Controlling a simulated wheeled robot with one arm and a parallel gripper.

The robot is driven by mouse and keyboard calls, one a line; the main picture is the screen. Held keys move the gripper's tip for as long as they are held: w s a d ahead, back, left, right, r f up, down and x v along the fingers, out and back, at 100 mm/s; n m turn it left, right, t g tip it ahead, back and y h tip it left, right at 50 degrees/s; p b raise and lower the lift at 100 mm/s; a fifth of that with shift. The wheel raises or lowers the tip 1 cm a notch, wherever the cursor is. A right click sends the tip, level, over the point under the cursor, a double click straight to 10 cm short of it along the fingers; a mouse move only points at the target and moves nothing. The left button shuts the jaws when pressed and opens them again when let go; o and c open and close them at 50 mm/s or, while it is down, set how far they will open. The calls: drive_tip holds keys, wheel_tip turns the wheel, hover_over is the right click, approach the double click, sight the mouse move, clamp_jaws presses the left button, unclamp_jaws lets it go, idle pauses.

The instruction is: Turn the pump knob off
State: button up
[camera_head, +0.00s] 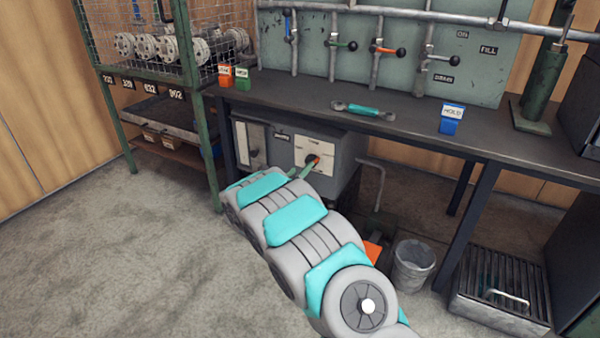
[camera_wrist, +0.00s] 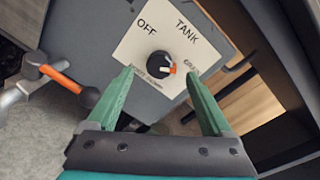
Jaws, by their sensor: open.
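The pump knob (camera_wrist: 160,65) is a round black dial with an orange and white pointer mark, on a pale plate (camera_wrist: 140,48) lettered OFF and TANK. The pointer mark sits on the right side of the dial, away from OFF and towards a small label at the right that I cannot read fully. My gripper (camera_wrist: 159,73) is open, with its green fingers on either side of the knob in the picture. I cannot tell whether they touch it. In the head view the plate (camera_head: 301,152) is on the front of a grey box (camera_head: 342,150) under the bench, and my arm reaches to it.
An orange bar with black ends (camera_wrist: 62,80) lies left of the left finger in the wrist view. The bench top (camera_head: 400,110) overhangs the box. A bucket (camera_head: 412,265) and a grated metal box (camera_head: 500,290) stand at right. Floor at left is clear.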

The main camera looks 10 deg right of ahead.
drive_tip(key=w+d+f+m+h, duration=0.1)
drive_tip(key=w+d, duration=0.3)
drive_tip(key=w, duration=0.1)
drive_tip(key=shift+f, duration=0.2)
idle(0.3)
drive_tip(key=shift+w, duration=0.1)
clamp_jaws()
idle(0.6)
